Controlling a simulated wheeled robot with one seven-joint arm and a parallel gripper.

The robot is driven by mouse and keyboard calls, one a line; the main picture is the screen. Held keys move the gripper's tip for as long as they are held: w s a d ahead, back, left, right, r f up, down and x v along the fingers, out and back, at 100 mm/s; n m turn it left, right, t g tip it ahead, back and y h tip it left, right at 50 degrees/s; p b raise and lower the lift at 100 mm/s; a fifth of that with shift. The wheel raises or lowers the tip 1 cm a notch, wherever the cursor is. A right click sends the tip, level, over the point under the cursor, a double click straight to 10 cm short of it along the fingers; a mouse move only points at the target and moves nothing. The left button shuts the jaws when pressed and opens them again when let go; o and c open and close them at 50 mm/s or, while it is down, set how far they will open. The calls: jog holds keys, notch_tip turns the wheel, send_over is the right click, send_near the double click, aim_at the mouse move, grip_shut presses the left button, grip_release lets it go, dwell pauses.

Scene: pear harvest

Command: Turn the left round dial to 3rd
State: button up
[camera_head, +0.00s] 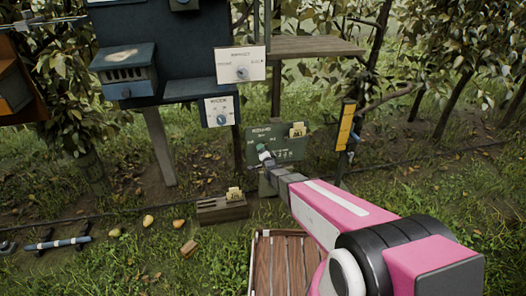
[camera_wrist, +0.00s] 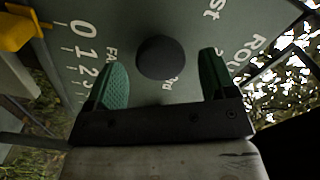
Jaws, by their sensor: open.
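A dark green panel (camera_head: 283,133) with white lettering stands low in the head view, and it fills much of the wrist view (camera_wrist: 120,20). In the wrist view a round black knob (camera_wrist: 160,57) sits on the panel, with "st" and a partly hidden label ending in "d" near it. My gripper (camera_wrist: 162,66) is open, its green fingers on either side of the knob. I cannot tell whether they touch it. In the head view my gripper (camera_head: 264,153) is at the panel's front and hides part of it, including the knob. The knob's setting is unclear.
Two white panels with blue-grey dials, an upper one (camera_head: 252,55) and a lower one (camera_head: 211,105), hang above. A yellow gauge (camera_head: 345,125) stands right of the green panel. A wooden box (camera_head: 222,211), several pears (camera_head: 148,221) and a slatted crate (camera_head: 262,270) are below.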

jog(key=v, duration=0.8)
jog(key=shift+s+d+r, duration=0.1)
jog(key=shift+d, duration=0.05)
jog(key=s+d+r+n+g+h, duration=0.2)
jog(key=s+d+g, duration=0.2)
jog(key=d, duration=0.2)
jog(key=s+d+r+n+g+h, duration=0.1)
jog(key=s+d+n+g+h, duration=0.15)
jog(key=d+g, duration=0.3)
jog(key=s+d+r+n+g, duration=0.2)
jog(key=s+d+r+g, duration=0.1)
jog(key=s, duration=0.5)
jog(key=s+d+r+n+g, duration=0.2)
jog(key=s+d+r+g, duration=0.2)
jog(key=s, duration=0.5)
jog(key=shift+s+d+g, duration=0.2)
jog(key=shift+d+g, duration=0.25)
jog(key=shift+d, duration=0.5)
